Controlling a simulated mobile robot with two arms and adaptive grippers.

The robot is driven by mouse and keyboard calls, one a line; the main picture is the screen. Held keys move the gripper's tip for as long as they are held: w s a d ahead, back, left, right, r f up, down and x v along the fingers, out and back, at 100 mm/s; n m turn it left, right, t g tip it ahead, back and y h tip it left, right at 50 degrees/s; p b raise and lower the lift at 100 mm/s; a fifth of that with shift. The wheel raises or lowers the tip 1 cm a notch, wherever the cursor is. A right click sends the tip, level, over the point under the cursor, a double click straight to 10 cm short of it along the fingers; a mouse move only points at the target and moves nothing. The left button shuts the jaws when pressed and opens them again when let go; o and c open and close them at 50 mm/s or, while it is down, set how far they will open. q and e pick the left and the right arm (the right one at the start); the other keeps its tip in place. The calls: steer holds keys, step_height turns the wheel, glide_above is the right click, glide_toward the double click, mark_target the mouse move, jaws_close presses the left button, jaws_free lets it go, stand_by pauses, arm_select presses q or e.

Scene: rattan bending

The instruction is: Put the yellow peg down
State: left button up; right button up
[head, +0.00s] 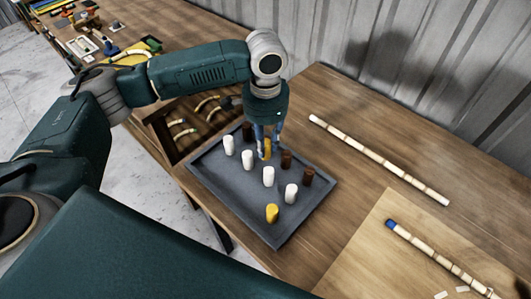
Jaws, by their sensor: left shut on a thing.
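The yellow peg (267,150) is upright between the fingers of my left gripper (267,153), which is shut on it. It is over the far part of the grey tray (215,187). I cannot tell whether its lower end touches the tray. Another yellow peg (272,213) stands near the tray's front corner. My right gripper is not in view.
A long segmented rattan pole (380,160) lies on the wooden table (345,205) right of the tray. Another pole with a blue end (391,224) lies on a pale board (365,255). Curved pieces lie in an open compartment (190,125) behind the tray. A corrugated wall (400,60) bounds the back.

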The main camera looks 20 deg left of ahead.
arm_select(q)
step_height(320, 180, down, 2)
steer(key=shift+s+f, duration=0.15)
steer(key=shift+f, duration=0.1)
step_height(320, 180, down, 3)
steer(key=shift+p, duration=0.35)
steer(key=shift+f, duration=0.1)
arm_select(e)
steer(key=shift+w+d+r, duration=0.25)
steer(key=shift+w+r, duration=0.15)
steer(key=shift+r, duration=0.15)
arm_select(q)
steer(key=o, duration=0.7)
steer(key=shift+c, duration=0.2)
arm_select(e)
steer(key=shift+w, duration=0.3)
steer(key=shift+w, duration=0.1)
arm_select(q)
step_height(320, 180, up, 12)
steer(key=shift+r+b, duration=0.15)
steer(key=shift+b, duration=1.05)
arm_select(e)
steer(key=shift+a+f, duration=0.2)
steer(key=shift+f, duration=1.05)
